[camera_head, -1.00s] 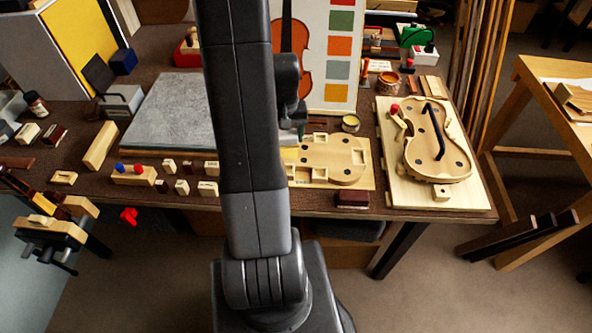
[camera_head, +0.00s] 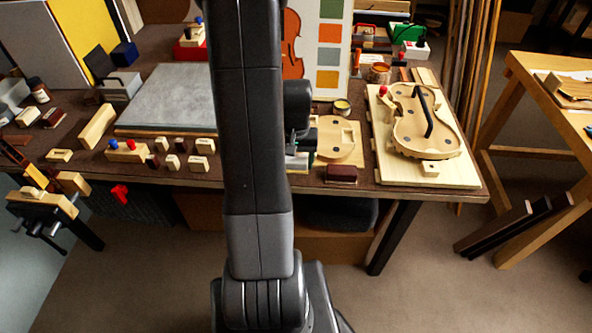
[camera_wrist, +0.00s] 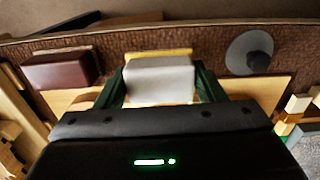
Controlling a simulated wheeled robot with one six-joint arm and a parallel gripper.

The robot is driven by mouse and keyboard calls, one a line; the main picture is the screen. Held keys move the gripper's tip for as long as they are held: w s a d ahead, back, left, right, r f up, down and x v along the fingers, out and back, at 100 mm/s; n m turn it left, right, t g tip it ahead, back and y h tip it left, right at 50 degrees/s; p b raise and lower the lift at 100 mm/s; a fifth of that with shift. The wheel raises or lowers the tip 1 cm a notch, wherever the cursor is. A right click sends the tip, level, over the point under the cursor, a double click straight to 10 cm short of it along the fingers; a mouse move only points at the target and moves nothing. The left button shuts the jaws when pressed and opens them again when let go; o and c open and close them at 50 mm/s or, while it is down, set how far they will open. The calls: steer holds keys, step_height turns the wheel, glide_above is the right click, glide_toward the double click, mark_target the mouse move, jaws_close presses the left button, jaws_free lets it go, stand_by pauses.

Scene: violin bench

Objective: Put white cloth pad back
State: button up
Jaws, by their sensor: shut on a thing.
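In the wrist view the white cloth pad (camera_wrist: 160,80) is a pale block with a thin yellowish strip along its far edge. It sits between the two dark green fingers of my gripper (camera_wrist: 162,88), which is shut on it. Behind it lies a light wooden board, and I cannot tell whether the pad touches it. In the head view my gripper (camera_head: 301,150) is mostly hidden behind my own arm, over the near part of the board with cutouts (camera_head: 345,130).
A dark red block (camera_head: 341,173) lies right of my gripper near the bench's front edge; it also shows in the wrist view (camera_wrist: 62,69). A grey disc with a dark knob (camera_wrist: 250,53) lies on the other side. A violin body (camera_head: 425,120) lies on a board at right. Small blocks stand left.

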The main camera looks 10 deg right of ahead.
mark_target(296, 176)
steer(key=shift+f, duration=1.8)
steer(key=shift+f+b, duration=0.2)
steer(key=shift+b, duration=0.1)
steer(key=o, duration=1.3)
step_height(296, 176, up, 12)
steer(key=shift+r+p, duration=0.2)
steer(key=shift+p, duration=0.5)
